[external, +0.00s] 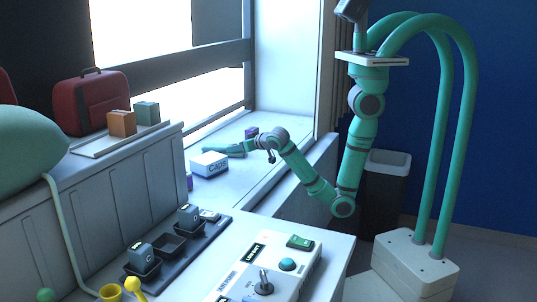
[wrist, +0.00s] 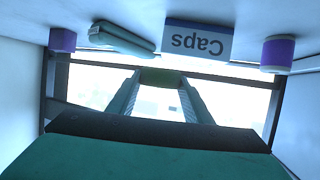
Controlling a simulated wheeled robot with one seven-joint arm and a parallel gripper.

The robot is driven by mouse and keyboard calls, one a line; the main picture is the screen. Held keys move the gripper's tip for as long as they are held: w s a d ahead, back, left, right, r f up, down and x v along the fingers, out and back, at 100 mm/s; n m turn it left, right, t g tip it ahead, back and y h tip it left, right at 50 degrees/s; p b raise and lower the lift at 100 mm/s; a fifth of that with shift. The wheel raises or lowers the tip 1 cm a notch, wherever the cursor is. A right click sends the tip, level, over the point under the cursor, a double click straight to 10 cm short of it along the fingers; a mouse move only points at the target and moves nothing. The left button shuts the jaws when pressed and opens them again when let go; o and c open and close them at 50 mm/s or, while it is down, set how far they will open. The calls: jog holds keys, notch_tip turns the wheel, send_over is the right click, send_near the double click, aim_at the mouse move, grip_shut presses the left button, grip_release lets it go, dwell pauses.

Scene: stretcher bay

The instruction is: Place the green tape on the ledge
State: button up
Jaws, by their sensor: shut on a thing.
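My gripper (wrist: 160,82) is shut on a small dark green thing, which I take to be the green tape (wrist: 160,75); it spans the gap between the fingertips in the wrist view. The tape cannot be told apart from my teal fingers there. The wrist view is upside down, with the ledge along its top and the tape seen against the bright window. I cannot tell whether the tape touches the ledge.
A counter with a control panel (external: 270,265) and dark tray (external: 165,262) stands in front.

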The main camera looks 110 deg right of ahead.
jog(key=w+a+n+t+y, duration=0.1)
jog(key=w+a+n+t, duration=0.15)
jog(key=a, duration=0.45)
jog(key=w+a+n+t+y, duration=0.1)
jog(key=w+a, duration=0.3)
jog(key=a, duration=0.3)
jog(key=r+n+t+y, duration=0.1)
jog(key=n+t+y, duration=0.3)
jog(key=n+y, duration=0.4)
send_over(275, 228)
jog(key=shift+m, duration=0.25)
jog(key=shift+f, duration=3.8)
jog(key=shift+f, duration=0.2)
jog(key=o, duration=1)
jog(key=shift+r, duration=0.15)
